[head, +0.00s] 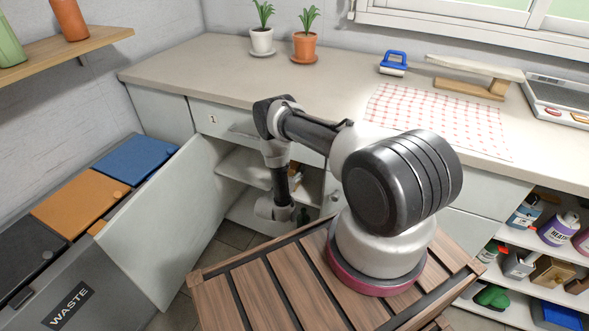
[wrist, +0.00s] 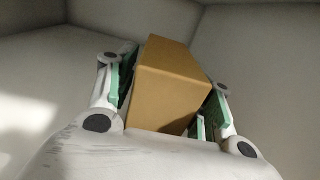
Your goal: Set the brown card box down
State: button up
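The brown card box (wrist: 170,85) fills the space between the two green-padded fingers of my gripper (wrist: 168,98) in the wrist view. The left pad lies against its left side and the right pad is at its right side, so my gripper appears shut on it. In the head view my arm reaches down in front of the open lower cabinet, with my gripper (head: 285,213) low near its shelves.
The cabinet's shelf (head: 245,168) and open door (head: 160,225) are close to my arm. Waste bins (head: 80,203) are at left. The worktop (head: 215,75) above holds plants, a checked cloth (head: 435,118) and a scale (head: 560,97).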

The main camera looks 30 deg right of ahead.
dwell(0.3)
jog(key=shift+s+a+r, duration=0.1)
jog(key=shift+a+r, duration=0.05)
jog(key=shift+a, duration=0.05)
jog(key=v, duration=1.1)
jog(key=shift+s+a, duration=0.2)
jog(key=shift+s, duration=0.05)
